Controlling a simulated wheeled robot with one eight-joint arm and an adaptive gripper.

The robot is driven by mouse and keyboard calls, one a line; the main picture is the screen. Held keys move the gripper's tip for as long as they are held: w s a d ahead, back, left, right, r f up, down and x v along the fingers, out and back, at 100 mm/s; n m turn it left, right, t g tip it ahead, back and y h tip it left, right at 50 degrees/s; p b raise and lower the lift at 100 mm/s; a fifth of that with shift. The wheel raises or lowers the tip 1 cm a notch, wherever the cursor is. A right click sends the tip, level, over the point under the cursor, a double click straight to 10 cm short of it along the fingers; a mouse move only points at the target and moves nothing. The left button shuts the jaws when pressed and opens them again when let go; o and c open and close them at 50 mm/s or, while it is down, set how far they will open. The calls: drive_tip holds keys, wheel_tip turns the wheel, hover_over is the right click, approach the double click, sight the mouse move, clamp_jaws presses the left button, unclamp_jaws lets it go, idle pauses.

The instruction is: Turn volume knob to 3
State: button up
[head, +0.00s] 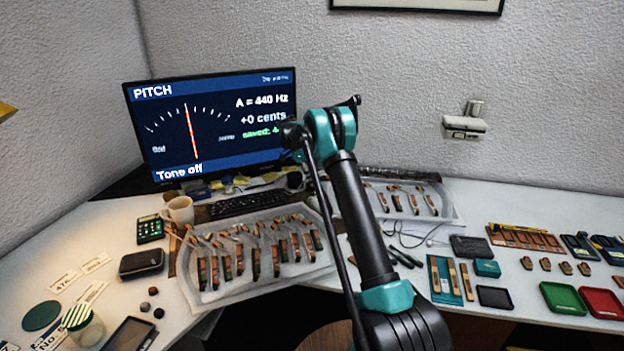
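I cannot make out a volume knob or its scale in the head view. The monitor (215,125) at the back left shows a PITCH screen with "A = 440 Hz", "+0 cents" and "Tone off". A dark rounded box (142,263) lies on the left of the desk, with no readable dial on it. My arm rises through the middle of the picture to teal joints in front of the monitor's right edge. No gripper fingers can be made out, so I cannot see whether they are open or touch anything.
A clear tray (200,295) of piano action parts lies left of my arm. A mug (180,209), green calculator (150,228) and keyboard (240,203) stand behind it. Green (563,299) and red (603,303) trays lie at the right.

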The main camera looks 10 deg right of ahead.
drive_tip(key=o, duration=1.2)
drive_tip(key=shift+c, duration=0.2)
drive_tip(key=v, duration=1.2)
drive_tip(key=shift+a, duration=0.1)
